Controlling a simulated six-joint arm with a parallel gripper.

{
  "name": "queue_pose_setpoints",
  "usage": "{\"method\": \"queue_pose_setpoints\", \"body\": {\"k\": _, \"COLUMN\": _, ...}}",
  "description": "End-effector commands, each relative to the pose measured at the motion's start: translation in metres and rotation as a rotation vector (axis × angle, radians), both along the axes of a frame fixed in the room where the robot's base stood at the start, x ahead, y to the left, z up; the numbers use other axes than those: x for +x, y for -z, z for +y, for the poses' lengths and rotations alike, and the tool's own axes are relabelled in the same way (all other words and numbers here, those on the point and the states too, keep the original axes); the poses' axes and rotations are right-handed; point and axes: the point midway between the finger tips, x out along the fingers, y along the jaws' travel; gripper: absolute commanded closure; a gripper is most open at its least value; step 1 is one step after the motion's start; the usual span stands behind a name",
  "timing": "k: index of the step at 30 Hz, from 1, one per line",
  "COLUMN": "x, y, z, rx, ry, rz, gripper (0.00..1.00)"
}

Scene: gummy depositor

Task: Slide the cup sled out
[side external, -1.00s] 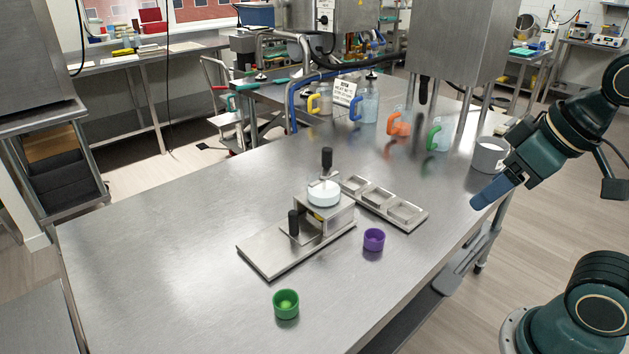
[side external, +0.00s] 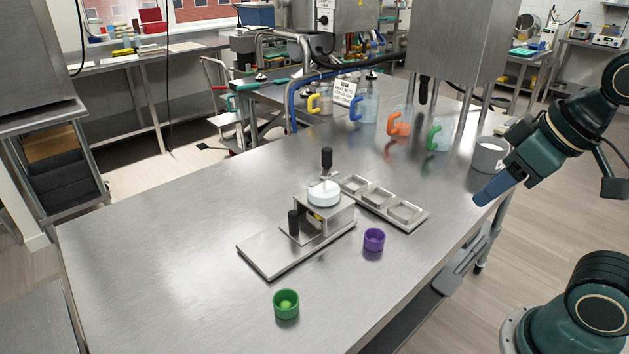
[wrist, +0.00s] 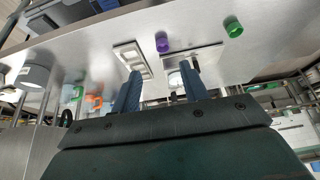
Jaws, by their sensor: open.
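The gummy depositor (side external: 340,218) stands mid-table, a steel block with a white round hopper (side external: 323,194) and an upright black knob on top. The cup sled (side external: 302,235), a small steel plate with an upright black handle (side external: 293,222), sits on the long base plate (side external: 268,256) at the depositor's left. Its inner end is partly hidden under the block, where a bit of yellow shows. My gripper (side external: 481,199) is open and empty, far to the right of the sled near the table's right edge. Its two blue fingers (wrist: 160,68) show apart in the wrist view.
A purple cup (side external: 374,239) and a green cup (side external: 286,304) stand in front of the depositor. A three-pocket steel tray (side external: 385,202) lies behind it. A grey mug (side external: 489,155) and several coloured-handled jugs stand farther back. The table's left is clear.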

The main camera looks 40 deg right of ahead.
Motion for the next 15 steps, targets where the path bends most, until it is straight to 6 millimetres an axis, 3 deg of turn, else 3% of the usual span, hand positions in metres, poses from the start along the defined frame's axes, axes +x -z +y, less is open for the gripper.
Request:
{"method": "queue_pose_setpoints", "body": {"k": 8, "x": 0.016, "y": -0.011, "z": 0.003, "rx": -0.014, "ry": -0.038, "rz": 0.029, "gripper": 0.58}}
{"method": "queue_pose_setpoints", "body": {"k": 15, "x": 0.055, "y": -0.029, "z": 0.009, "rx": -0.043, "ry": -0.125, "rz": 0.087, "gripper": 0.58}}
